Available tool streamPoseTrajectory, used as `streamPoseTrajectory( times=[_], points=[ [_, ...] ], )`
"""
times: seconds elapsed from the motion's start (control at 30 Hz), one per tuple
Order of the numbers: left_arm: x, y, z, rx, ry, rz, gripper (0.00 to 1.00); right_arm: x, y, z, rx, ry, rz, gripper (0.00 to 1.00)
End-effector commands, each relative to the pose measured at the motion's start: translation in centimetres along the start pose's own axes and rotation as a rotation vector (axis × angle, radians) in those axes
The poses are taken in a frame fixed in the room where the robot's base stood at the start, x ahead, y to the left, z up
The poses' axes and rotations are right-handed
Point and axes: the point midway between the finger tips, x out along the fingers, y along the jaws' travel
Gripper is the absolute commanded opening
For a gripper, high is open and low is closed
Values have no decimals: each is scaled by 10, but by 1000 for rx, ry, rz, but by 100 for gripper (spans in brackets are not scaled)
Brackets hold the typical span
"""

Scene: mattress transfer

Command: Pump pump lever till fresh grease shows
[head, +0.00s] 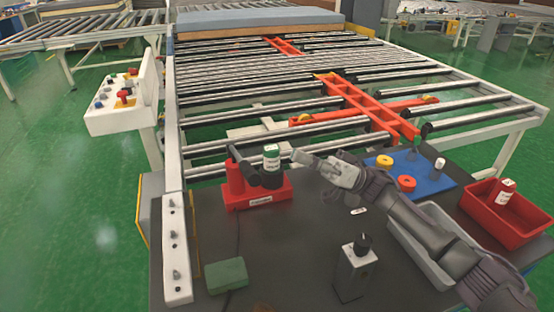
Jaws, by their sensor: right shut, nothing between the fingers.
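A red pump unit (257,196) stands on the dark tabletop, with a red upright cylinder at its left. A dark lever (245,168) runs at an angle from the cylinder's top toward the right. No fresh grease can be made out. My left gripper is not in view.
A blue mat (432,180) holds rings and small bottles. A red bin (478,210) is at right. A roller conveyor (240,95) lies behind.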

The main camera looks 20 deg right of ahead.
Motion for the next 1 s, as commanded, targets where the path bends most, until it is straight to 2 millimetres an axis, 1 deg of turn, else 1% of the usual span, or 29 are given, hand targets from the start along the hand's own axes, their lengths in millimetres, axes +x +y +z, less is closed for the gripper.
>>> streamPoseTrajectory(
  times=[0.17, 0.4, 0.47, 0.5, 0.53, 0.6, 0.7, 0.83, 1.0],
  points=[
    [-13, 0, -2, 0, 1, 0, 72, 31, -2, -3, 0, 1, -6, 0],
    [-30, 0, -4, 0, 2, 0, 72, 84, -3, -3, 1, 2, -7, 0],
    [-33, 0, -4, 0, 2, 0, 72, 95, -2, -3, 0, 2, -5, 0],
    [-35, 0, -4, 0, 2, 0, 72, 99, -2, 0, 2, 2, -3, 0],
    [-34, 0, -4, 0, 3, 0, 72, 93, 0, 9, 6, 1, 1, 0],
    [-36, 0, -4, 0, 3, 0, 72, 89, 0, 19, 5, 1, 1, 0],
    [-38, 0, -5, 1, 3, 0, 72, 85, 0, 29, 3, 1, 0, 0],
    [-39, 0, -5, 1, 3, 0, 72, 82, 0, 36, 0, 0, 0, 0],
    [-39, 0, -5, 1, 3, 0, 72, 81, 0, 38, -1, 0, -1, 0]
  ],
)
